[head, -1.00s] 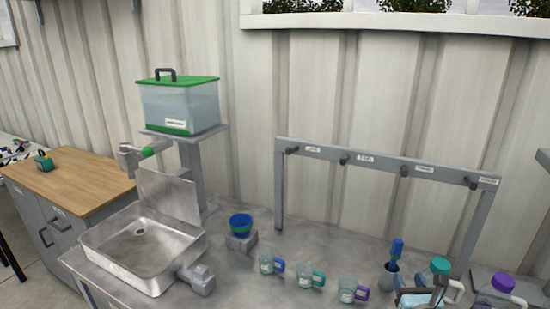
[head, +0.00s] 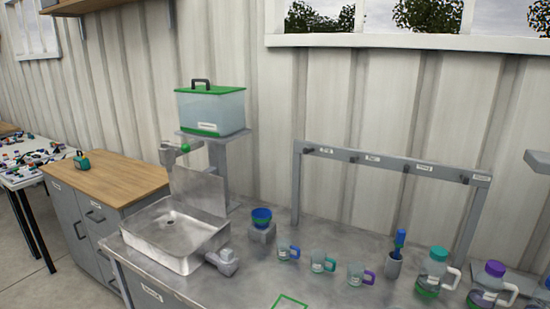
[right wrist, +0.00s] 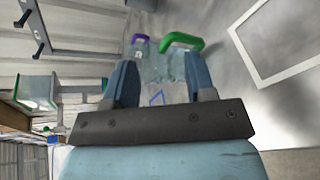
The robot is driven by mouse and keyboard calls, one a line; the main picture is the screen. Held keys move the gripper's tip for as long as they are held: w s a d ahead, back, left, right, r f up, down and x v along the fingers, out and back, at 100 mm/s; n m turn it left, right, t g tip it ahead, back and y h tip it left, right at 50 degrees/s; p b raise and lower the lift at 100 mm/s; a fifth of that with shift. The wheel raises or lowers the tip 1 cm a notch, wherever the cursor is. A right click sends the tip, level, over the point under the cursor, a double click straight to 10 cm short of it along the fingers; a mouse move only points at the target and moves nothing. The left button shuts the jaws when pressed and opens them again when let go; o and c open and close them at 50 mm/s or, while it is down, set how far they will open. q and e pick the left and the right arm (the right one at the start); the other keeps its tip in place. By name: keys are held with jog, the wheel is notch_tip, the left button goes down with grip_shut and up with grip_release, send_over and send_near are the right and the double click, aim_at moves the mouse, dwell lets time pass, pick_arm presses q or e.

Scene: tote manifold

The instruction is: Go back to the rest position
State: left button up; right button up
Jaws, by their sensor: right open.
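My right gripper (right wrist: 165,78) shows in the right wrist view, its two blue-grey fingers apart. Beyond and between the fingers are clear vessels, one with a green handle (right wrist: 183,40) and one with a purple part (right wrist: 140,38); I cannot tell exactly how far they are from the fingers. Neither of my grippers shows in the head view.
A hook rail (head: 390,163) stands behind; a green-lidded tank (head: 210,110) sits on a stand. Floor shows at left.

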jog(key=s+a+m+g+y, duration=0.3)
jog(key=s+a+m+g, duration=0.25)
jog(key=s+m, duration=0.5)
jog(key=s+a+m+g+y, duration=0.35)
jog(key=s+a+m, duration=0.35)
jog(key=s, duration=0.7)
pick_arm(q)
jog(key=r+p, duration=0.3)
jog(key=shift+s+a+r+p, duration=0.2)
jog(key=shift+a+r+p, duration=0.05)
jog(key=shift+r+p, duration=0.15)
pick_arm(e)
jog(key=w+a+f+t+y, duration=0.2)
jog(key=w+a+f+t, duration=0.3)
jog(key=f, duration=0.5)
jog(key=shift+w+a+t, duration=0.3)
jog(key=shift+w+t, duration=0.4)
jog(key=shift+t, duration=0.1)
jog(key=shift+r, duration=0.1)
